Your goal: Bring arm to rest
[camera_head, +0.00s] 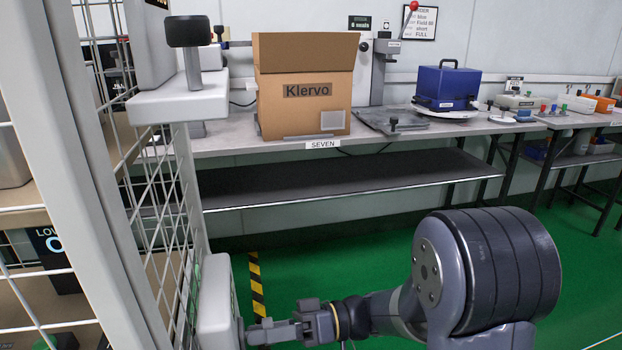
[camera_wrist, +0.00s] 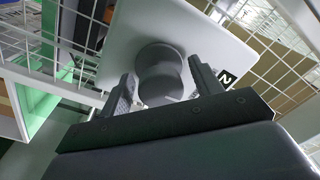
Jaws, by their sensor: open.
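My gripper (camera_head: 262,331) is low in the head view and points left at a white plate (camera_head: 213,305) on the mesh cage. In the wrist view my gripper (camera_wrist: 163,82) has its two dark fingers apart. A round grey knob (camera_wrist: 160,70) on the white plate (camera_wrist: 205,35) shows between the fingers, with gaps visible on both sides. How far the fingertips reach along the knob is hard to tell. The knob is hidden in the head view. My arm stretches across the lower right of the head view.
The mesh cage (camera_head: 150,215) and its pale post (camera_head: 75,150) stand close on the left. A white block with a dark handle (camera_head: 188,32) juts out above. A bench (camera_head: 225,143) behind carries a Klervo carton (camera_head: 305,110) and a blue case (camera_head: 445,85). Green floor (camera_head: 590,260) is clear at right.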

